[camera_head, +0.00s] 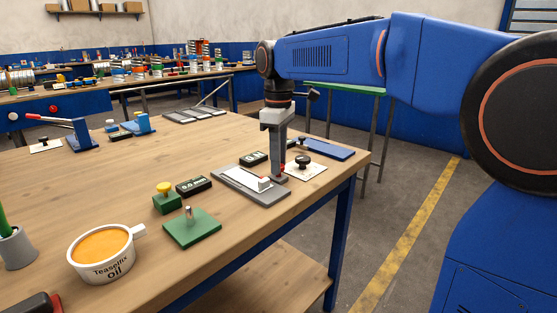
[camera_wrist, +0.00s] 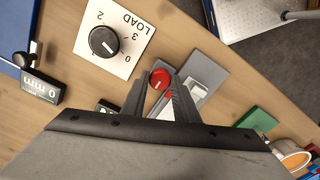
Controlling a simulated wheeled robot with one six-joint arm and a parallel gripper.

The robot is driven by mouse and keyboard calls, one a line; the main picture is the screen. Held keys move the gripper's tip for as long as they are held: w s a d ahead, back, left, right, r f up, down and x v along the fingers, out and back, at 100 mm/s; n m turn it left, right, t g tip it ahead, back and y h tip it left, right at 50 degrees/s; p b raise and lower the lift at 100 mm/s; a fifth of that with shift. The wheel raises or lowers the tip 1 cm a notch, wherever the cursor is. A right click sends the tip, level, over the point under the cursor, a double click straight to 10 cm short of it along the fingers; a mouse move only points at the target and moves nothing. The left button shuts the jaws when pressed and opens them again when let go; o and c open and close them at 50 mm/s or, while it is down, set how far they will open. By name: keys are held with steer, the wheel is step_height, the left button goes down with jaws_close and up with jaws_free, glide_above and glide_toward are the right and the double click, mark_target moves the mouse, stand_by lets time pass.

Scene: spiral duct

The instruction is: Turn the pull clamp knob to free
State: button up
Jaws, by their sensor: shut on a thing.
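The red round knob (camera_wrist: 160,76), which I take to be the pull clamp knob, sits between my fingertips in the wrist view. My gripper (camera_wrist: 163,84) is shut on it, one finger on each side. In the head view my gripper (camera_head: 279,179) points straight down at the far right end of a grey plate (camera_head: 276,197), and mostly hides the knob. The plate carries a white strip (camera_head: 238,177) and a white block (camera_head: 264,184). The block also shows in the wrist view (camera_wrist: 196,89). No marking for "free" is readable.
Close beside my gripper is a white LOAD plate with a black dial (camera_wrist: 104,41). A black display box (camera_head: 253,158) and a blue pad (camera_head: 328,149) are near. Green blocks (camera_head: 192,228) and an oil cup (camera_head: 101,254) stand nearer the front.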

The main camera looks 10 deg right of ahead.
steer(key=o, duration=1.1)
steer(key=shift+c, duration=0.2)
step_height(320, 180, up, 17)
steer(key=shift+r, duration=0.2)
steer(key=s+d+f+m+t, duration=0.2)
steer(key=s+d+f+m, duration=0.4)
steer(key=s+d+f, duration=0.6)
steer(key=s+d+f+m+t, duration=0.1)
steer(key=s+f+m, duration=0.2)
steer(key=s+f, duration=0.5)
steer(key=s+d+f+m+t, duration=0.1)
steer(key=s+d+f+m, duration=0.1)
steer(key=s+f, duration=0.6)
step_height(320, 180, down, 6)
steer(key=shift+s+d+m+t, duration=0.15)
steer(key=shift+d+m+t, duration=0.1)
steer(key=shift+m+t, duration=0.15)
